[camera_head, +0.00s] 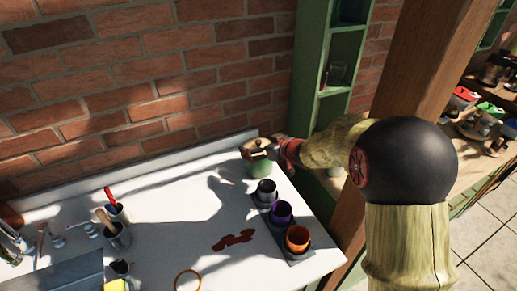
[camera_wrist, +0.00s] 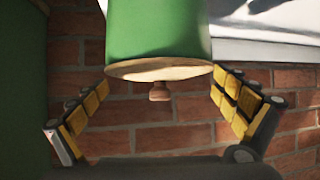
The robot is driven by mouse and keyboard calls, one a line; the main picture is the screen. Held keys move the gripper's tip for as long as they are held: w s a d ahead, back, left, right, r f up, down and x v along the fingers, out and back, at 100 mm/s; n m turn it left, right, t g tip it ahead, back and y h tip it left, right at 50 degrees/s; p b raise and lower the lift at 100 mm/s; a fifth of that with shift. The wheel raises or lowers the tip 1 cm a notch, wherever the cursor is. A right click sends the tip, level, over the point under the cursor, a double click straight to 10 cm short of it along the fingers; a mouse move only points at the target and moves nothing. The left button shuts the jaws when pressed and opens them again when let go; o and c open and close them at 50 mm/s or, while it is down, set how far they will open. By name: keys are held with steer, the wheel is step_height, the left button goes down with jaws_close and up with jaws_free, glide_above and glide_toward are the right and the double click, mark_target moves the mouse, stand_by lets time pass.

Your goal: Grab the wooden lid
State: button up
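The wooden lid (camera_wrist: 160,70) is a flat pale disc with a small brown knob (camera_wrist: 159,92). It sits on a green jar (camera_wrist: 158,35), which appears upside down in the wrist view. In the head view the green jar (camera_head: 259,169) stands near the table's back right edge, its lid partly hidden by my gripper (camera_head: 258,149). In the wrist view my gripper (camera_wrist: 164,82) is open, with one yellow-padded finger on each side of the lid and knob. Gaps show between the fingers and the knob, and nothing is held.
Grey, purple and orange pots (camera_head: 297,238) stand in a row on a dark tray in front of the jar. Cups with tools (camera_head: 117,237) stand at the left. A brick wall (camera_head: 150,85) and green shelf (camera_head: 310,80) rise behind. The table's middle (camera_head: 180,200) is mostly clear.

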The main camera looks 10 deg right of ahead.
steer(key=c, duration=0.8)
steer(key=shift+c, duration=0.2)
